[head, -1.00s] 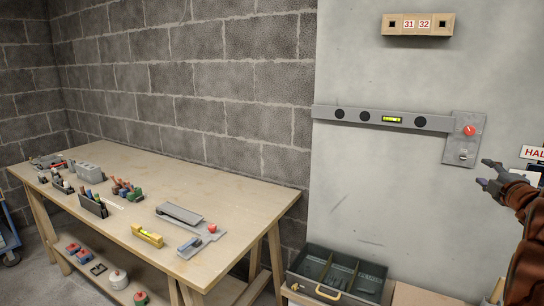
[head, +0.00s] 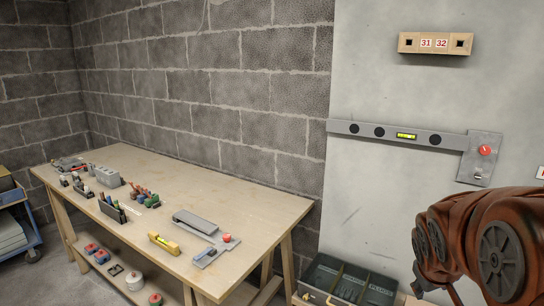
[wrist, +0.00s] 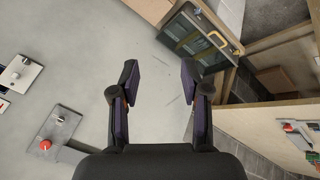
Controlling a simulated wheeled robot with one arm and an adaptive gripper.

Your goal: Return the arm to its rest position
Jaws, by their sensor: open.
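My gripper (wrist: 159,78) is open and empty in the wrist view. Its two fingers are spread apart, with pale wall and the compartment tray behind them. In the head view, my orange-brown arm fills the lower right, in front of the pale wall panel (head: 385,60). The fingers are hardly visible there, mostly hidden behind the arm.
A workbench (head: 260,190) with tools and parts stands at left. A grey compartment tray (head: 345,285) is low, below the panel. A grey level bar (head: 395,134) ends at a plate with a red knob (head: 485,150). A wooden block (head: 436,43) is above.

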